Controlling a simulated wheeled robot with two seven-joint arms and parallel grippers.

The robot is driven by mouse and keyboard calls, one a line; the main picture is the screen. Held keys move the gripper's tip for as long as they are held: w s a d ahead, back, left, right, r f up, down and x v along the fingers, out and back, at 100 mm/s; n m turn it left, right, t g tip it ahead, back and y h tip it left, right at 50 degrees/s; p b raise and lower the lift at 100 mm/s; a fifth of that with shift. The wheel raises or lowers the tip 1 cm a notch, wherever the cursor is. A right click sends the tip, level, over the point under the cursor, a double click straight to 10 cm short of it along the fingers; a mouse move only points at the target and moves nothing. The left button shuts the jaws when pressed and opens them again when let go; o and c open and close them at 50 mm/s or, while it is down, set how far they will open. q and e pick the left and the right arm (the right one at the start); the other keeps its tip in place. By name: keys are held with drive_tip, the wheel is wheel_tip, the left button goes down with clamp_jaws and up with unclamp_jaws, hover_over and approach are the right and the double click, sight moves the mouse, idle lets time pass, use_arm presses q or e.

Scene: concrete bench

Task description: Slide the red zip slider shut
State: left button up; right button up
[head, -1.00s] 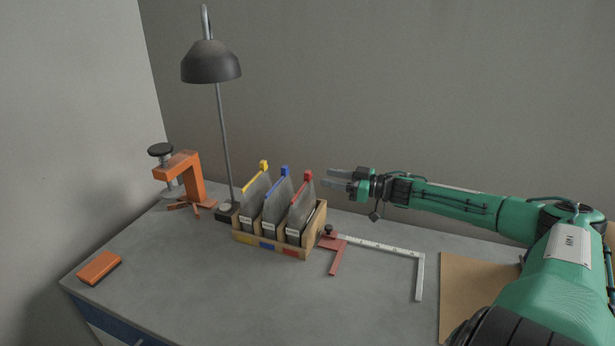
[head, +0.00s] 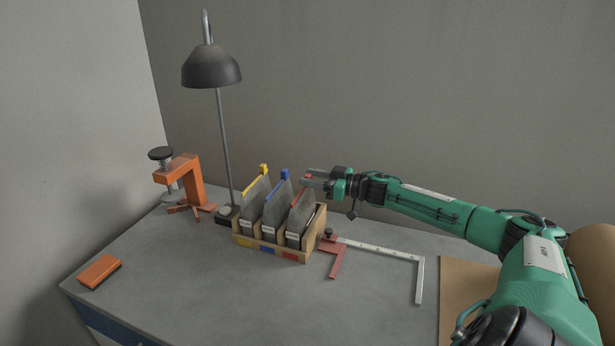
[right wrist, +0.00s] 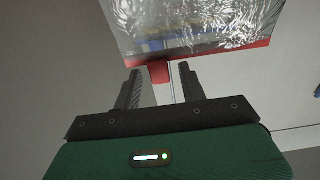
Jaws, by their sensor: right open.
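The red zip slider (head: 307,176) sits at the upper back end of the red-edged pouch (head: 301,212), the rightmost of three grey pouches in a wooden holder. My right gripper (head: 314,178) is at the slider, with its fingers on either side of it in the head view. In the right wrist view the red slider (right wrist: 160,73) lies between the tips of my right gripper (right wrist: 160,82). Both fingers stand apart from it, with a gap on each side. The clear pouch (right wrist: 190,28) with its red strip spans the top of that view. My left gripper is not in view.
Yellow-edged (head: 254,201) and blue-edged (head: 277,205) pouches stand left in the wooden holder (head: 272,250). A red and silver caliper-like tool (head: 375,247) lies to the right. A lamp (head: 212,68), orange clamp (head: 184,182) and orange block (head: 99,271) are farther left. The front bench is clear.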

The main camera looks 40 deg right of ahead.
drive_tip(key=shift+x, duration=0.8)
clamp_jaws()
